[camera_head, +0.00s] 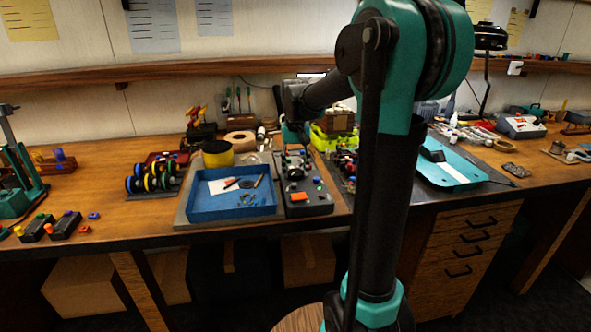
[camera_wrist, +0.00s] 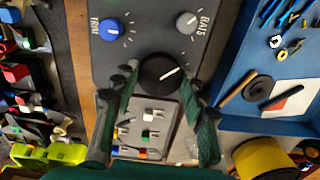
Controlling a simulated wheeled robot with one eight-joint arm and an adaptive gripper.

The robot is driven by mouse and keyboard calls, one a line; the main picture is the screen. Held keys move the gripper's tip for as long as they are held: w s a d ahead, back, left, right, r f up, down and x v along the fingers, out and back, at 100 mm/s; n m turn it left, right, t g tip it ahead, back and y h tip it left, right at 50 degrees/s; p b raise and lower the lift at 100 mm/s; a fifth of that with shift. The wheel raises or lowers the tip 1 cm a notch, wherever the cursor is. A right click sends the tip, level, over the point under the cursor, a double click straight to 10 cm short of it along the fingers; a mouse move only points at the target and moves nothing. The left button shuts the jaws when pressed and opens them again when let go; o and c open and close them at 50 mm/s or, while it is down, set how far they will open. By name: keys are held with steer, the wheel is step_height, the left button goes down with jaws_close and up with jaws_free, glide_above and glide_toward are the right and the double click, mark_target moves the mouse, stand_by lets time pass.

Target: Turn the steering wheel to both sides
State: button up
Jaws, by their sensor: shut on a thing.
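The steering wheel (camera_wrist: 158,68) shows in the wrist view as a round black knob with a white line, on a dark grey control panel (camera_wrist: 140,12). The line slants up to the right. My gripper (camera_wrist: 160,82) has one green-and-black finger on each side of the wheel and is shut on it. The fingertips partly cover the panel around it. In the head view the panel (camera_head: 311,209) lies on the bench, with the end of my arm over its far part; the contact is too small to make out there.
A blue knob (camera_wrist: 110,27) and a grey knob (camera_wrist: 187,22) sit near the wheel. A blue tray (camera_head: 230,208) with small tools stands left of the panel. A yellow roll (camera_head: 217,153) is behind the tray. A teal-and-white board (camera_head: 450,173) lies to the right.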

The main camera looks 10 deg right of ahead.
mark_target(295, 172)
steer(key=shift+n, duration=0.4)
steer(key=o, duration=1.2)
steer(key=shift+c, duration=0.2)
steer(key=shift+r, duration=0.1)
step_height(295, 172, up, 12)
